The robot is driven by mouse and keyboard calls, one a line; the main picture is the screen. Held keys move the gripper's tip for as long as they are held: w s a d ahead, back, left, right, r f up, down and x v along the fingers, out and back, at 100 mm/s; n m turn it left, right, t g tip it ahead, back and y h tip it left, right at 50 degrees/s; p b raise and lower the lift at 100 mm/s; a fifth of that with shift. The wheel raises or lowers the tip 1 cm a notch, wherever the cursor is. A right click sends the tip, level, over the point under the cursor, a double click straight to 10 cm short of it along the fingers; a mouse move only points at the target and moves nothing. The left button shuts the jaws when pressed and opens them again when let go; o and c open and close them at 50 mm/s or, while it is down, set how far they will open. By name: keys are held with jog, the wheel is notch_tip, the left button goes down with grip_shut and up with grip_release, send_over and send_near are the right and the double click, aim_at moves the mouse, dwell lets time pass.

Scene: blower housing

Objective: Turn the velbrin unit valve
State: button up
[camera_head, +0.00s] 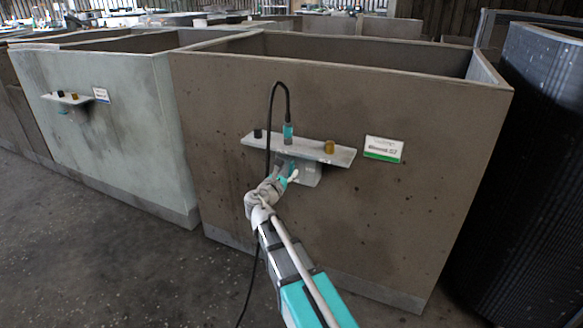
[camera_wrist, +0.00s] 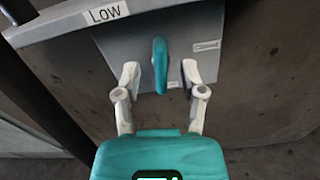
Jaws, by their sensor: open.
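A teal valve handle (camera_wrist: 160,58) stands upright on a grey plate (camera_wrist: 115,42) under a shelf edge marked "LOW" in the wrist view. My gripper (camera_wrist: 160,82) is open, with one pale finger on each side of the handle's lower part. Gaps show between the handle and both fingers; whether the tips are level with it in depth I cannot tell. In the head view my gripper (camera_head: 289,178) is just below the wall shelf (camera_head: 310,147), in front of the grey box, and largely hides the valve there.
A label (camera_head: 383,149) is at right. A similar shelf (camera_head: 65,98) is on the left housing.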

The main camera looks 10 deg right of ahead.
aim_at(290, 168)
jog(key=shift+x, duration=1.75)
grip_shut()
